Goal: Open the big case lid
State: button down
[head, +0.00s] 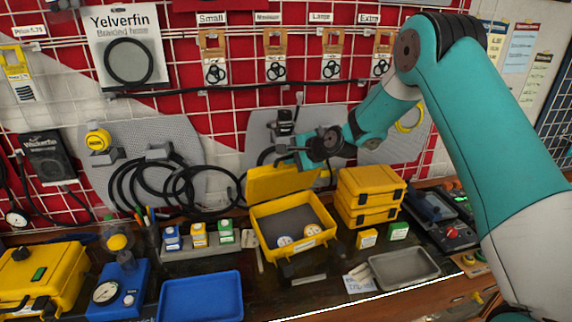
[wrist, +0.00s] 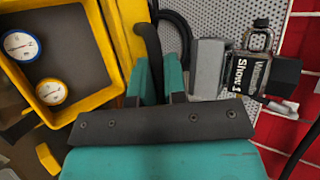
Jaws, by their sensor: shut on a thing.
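The big yellow case (head: 327,236) stands open on the bench in the middle of the head view. Its lid (head: 280,182) stands raised at the back. Two round gauges lie on the dark floor of the case, which also shows at the left of the wrist view (wrist: 98,100). My gripper (head: 292,158) is at the top edge of the raised lid. In the wrist view my gripper (wrist: 158,80) is shut around a black curved part beside the yellow lid (wrist: 122,35), which looks like its handle. The exact contact is partly hidden by the fingers.
Stacked yellow cases (head: 368,196) stand close on the right. A grey tray (head: 404,268) and blue tray (head: 202,297) lie in front. Small boxes (head: 198,236) stand at left. Behind are a grey perforated panel (head: 262,125) and a black tool (wrist: 265,75).

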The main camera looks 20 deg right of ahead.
jog(key=shift+w+r, duration=0.1)
jog(key=shift+w, duration=0.05)
jog(key=c, duration=1.2)
grip_release()
jog(key=shift+s+d, duration=0.15)
jog(key=shift+s, duration=0.15)
jog(key=b+v, duration=0.6)
jog(key=v, duration=1.1)
jog(key=shift+w+r, duration=0.1)
